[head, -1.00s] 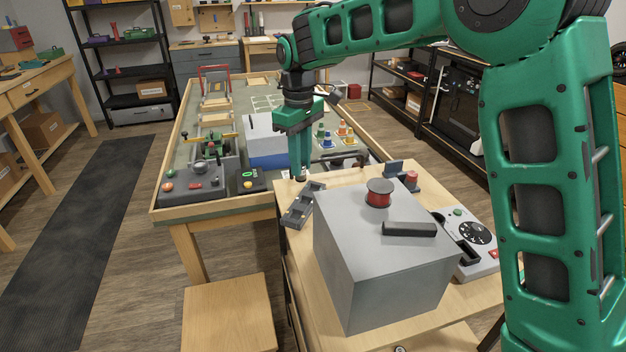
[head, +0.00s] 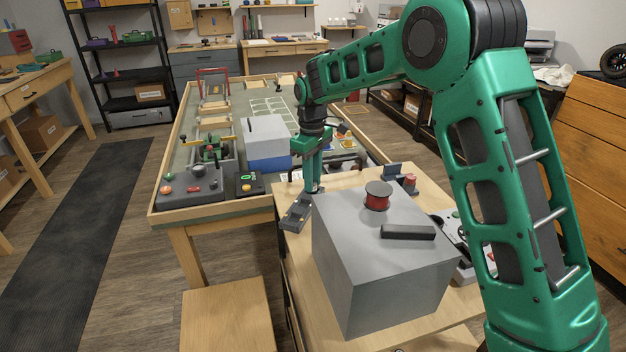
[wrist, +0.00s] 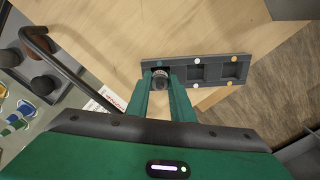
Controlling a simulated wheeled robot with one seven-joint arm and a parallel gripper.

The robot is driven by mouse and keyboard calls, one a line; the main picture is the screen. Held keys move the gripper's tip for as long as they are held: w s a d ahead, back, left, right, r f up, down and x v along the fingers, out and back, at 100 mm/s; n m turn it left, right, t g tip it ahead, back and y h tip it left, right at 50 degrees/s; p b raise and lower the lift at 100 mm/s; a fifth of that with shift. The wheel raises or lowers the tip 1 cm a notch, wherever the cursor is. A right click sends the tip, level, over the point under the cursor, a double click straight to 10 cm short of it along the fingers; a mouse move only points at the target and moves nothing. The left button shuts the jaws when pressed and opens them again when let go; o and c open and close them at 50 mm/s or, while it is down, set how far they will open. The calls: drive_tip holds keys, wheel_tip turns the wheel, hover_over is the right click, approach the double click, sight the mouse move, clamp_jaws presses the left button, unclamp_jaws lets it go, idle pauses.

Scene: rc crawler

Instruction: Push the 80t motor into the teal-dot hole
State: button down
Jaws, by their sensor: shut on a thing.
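My gripper (wrist: 161,84) is shut on the 80t motor (wrist: 160,79), a small dark cylinder with a lighter rim, seen end-on between the fingertips. The motor is over the left end of a dark grey holder (wrist: 214,84), right beside its teal dot (wrist: 159,64). The teal-dot hole is hidden by the motor and fingers; I cannot tell whether the motor is in it. Two square holes to the right, with white and yellow dots, look empty. In the head view my gripper (head: 313,189) points down at the far end of the holder (head: 293,217); the motor is too small to make out.
A large grey box (head: 345,225) with a red spool (head: 377,196) and dark bar on top stands right of the holder. The big crawler-course table (head: 170,214) lies beyond.

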drive_tip(key=c, duration=1.5)
unclamp_jaws()
drive_tip(key=shift+f, duration=0.1)
drive_tip(key=shift+c, duration=0.2)
wheel_tip(320, 180, up, 12)
